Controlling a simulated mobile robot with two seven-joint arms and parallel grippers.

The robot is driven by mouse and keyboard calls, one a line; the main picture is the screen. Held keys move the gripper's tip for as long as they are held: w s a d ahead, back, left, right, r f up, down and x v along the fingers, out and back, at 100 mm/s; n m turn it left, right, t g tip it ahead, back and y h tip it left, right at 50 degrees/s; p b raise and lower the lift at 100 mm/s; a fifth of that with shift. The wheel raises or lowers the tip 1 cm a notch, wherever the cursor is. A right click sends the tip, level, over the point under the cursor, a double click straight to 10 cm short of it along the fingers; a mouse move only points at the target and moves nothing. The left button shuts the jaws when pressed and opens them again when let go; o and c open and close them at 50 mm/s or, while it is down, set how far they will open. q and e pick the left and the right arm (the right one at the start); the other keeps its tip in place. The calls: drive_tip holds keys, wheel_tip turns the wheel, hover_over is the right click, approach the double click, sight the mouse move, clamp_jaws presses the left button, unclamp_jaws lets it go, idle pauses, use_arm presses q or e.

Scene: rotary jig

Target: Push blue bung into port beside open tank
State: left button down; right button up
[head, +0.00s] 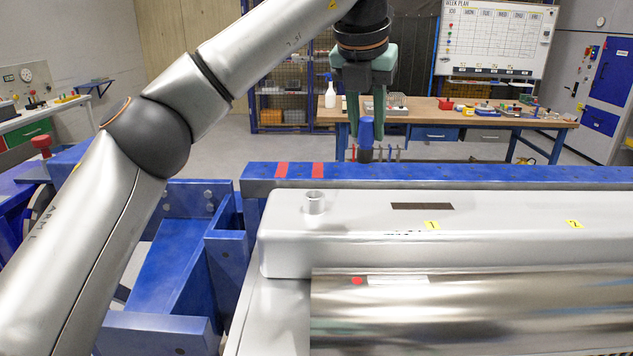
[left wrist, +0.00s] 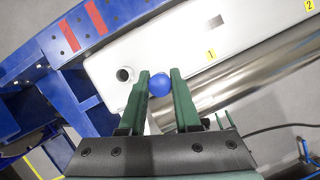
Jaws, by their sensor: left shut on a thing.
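The blue bung (head: 366,132) has a blue top and a dark lower end. My left gripper (head: 366,118) is shut on it, with green fingers on both sides, and holds it upright. The bung also shows in the left wrist view (left wrist: 160,85), between the fingers (left wrist: 160,74). The port (head: 314,202) is a short, open grey tube standing on the pale housing (head: 510,212). In the head view the bung is above and right of the port, apart from it. The port's open hole shows in the left wrist view (left wrist: 125,74). My right gripper is out of view.
A polished metal cylinder (head: 470,310) lies along the housing's front. A blue beam (head: 450,172) with two red marks runs behind it. Blue framework (head: 160,270) stands at the left. A workbench (head: 450,118) is farther back.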

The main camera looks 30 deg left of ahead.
use_arm(q)
drive_tip(key=a+f, duration=0.2)
drive_tip(key=a, duration=0.1)
drive_tip(key=a+f, duration=0.5)
drive_tip(key=a, duration=0.1)
drive_tip(key=shift+w+f, duration=0.15)
drive_tip(key=shift+f, duration=0.1)
drive_tip(key=f, duration=0.2)
drive_tip(key=shift+a+f, duration=0.2)
drive_tip(key=shift+f, duration=0.1)
drive_tip(key=shift+d+f, duration=0.1)
drive_tip(key=shift+f, duration=0.3)
drive_tip(key=shift+f, duration=0.15)
drive_tip(key=c, duration=0.6)
unclamp_jaws()
